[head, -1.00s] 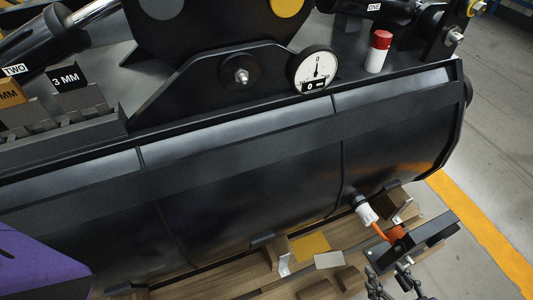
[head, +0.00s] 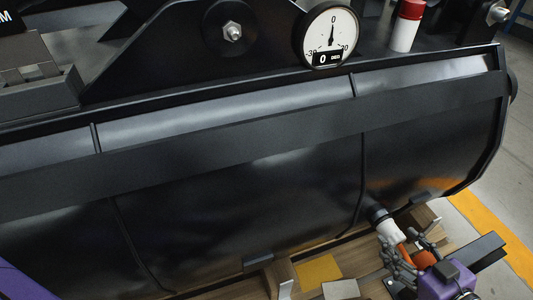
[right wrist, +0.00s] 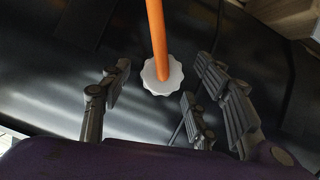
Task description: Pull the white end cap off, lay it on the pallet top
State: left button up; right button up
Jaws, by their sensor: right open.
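The white end cap (head: 389,229) sits on a dark stub at the lower right of the black cylinder in the head view. In the right wrist view the cap (right wrist: 163,77) is a scalloped white disc with an orange strap (right wrist: 156,30) running up from it. My right gripper (head: 408,252) is open beside the cap in the head view, partly covering it. In the right wrist view its fingers (right wrist: 160,100) stand apart left and right of the cap; contact cannot be told. The wooden pallet top (head: 300,272) lies below the cylinder. My left gripper's fingers are out of view.
The black cylinder (head: 250,200) fills the middle. A gauge (head: 331,36) and a red-topped marker (head: 406,25) are above.

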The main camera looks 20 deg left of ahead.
jog(key=shift+x, duration=0.95)
jog(key=shift+c, duration=0.4)
jog(key=shift+s+d, duration=0.1)
jog(key=c, duration=1.3)
